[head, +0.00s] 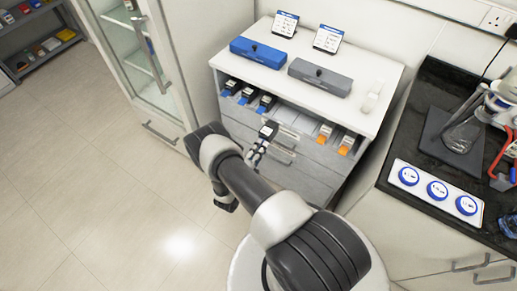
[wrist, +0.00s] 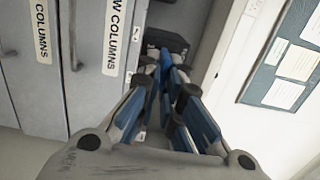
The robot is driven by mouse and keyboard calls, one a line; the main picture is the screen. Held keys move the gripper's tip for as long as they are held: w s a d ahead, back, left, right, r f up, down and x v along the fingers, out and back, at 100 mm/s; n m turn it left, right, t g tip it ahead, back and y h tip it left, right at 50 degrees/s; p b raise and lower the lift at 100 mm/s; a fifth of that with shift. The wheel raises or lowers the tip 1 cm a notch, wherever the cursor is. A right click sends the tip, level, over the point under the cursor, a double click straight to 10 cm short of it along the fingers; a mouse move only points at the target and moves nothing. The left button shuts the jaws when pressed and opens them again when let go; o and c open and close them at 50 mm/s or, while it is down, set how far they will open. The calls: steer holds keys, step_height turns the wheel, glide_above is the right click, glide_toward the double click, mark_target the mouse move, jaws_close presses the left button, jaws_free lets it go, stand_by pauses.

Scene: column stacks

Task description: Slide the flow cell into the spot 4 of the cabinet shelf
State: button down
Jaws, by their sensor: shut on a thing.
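My gripper (head: 260,147) is shut on a small dark flow cell (head: 268,130) with a pale patch on top. It holds the cell just in front of the cabinet shelf (head: 297,121), apart from the shelf as far as I can tell. Three black units with blue fronts (head: 247,95) stand in the left part of the shelf. Two orange-fronted units (head: 326,132) stand toward the right. Between them is an empty stretch. I cannot read any spot numbers.
Drawers (wrist: 95,50) labelled COLUMNS sit below the shelf. A dark counter (head: 420,160) with glassware stands right; a glass-doored cabinet (head: 140,55) stands left. Floor at left is clear.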

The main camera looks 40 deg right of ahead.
mark_target(276, 128)
steer(key=shift+s+d+b+x, duration=0.1)
steer(key=shift+s+b+x, duration=0.05)
steer(key=shift+x, duration=1.9)
steer(key=shift+s+d+b+x, duration=0.1)
steer(key=shift+s+b+x, duration=0.05)
steer(key=shift+x, duration=1.95)
steer(key=shift+s+d+b+x, duration=0.1)
steer(key=shift+s+b+x, duration=0.05)
steer(key=shift+x, duration=1.9)
steer(key=shift+a+f+b, duration=0.15)
steer(key=shift+f+b, duration=0.3)
steer(key=shift+b, duration=0.15)
steer(key=c, duration=1.7)
jaws_free()
steer(key=v, duration=1.2)
